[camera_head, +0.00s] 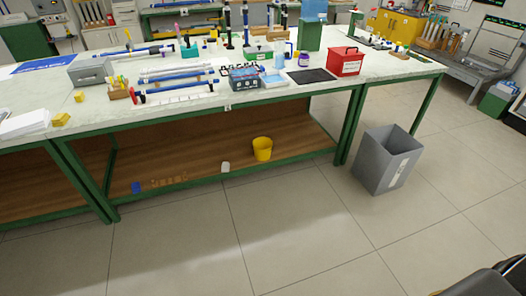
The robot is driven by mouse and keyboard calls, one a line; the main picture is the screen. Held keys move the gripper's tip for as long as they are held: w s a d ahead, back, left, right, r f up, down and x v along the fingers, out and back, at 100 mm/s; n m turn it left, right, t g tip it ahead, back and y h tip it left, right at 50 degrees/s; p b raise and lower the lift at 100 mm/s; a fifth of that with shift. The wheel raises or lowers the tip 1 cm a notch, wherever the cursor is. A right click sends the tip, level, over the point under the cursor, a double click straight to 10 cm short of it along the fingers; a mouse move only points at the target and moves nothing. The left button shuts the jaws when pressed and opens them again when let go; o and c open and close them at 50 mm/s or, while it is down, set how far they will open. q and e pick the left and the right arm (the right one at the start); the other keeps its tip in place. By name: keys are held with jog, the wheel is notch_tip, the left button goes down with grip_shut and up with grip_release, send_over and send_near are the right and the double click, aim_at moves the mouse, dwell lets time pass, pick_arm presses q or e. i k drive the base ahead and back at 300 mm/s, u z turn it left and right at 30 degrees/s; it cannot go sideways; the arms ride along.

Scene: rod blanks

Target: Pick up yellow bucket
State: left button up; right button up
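The yellow bucket (262,149) stands upright on the wooden lower shelf (205,170) of the green-framed workbench. It is near the shelf's front edge, towards its right end. No gripper shows clearly in the head view. A dark, rounded shape sits at the bottom right corner, and I cannot tell what it is. Nothing is touching the bucket.
A white cup-like item (225,167) and a blue item (136,187) lie on the shelf left of the bucket. A grey bin (385,160) stands on the floor to the right. The benchtop (50,100) is crowded. The tiled floor (230,235) in front is clear.

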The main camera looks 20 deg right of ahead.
aim_at(262, 146)
jog(key=z, duration=0.05)
jog(key=i, duration=0.5)
jog(key=z, duration=0.6)
jog(key=i, duration=1.95)
jog(key=z, duration=0.4)
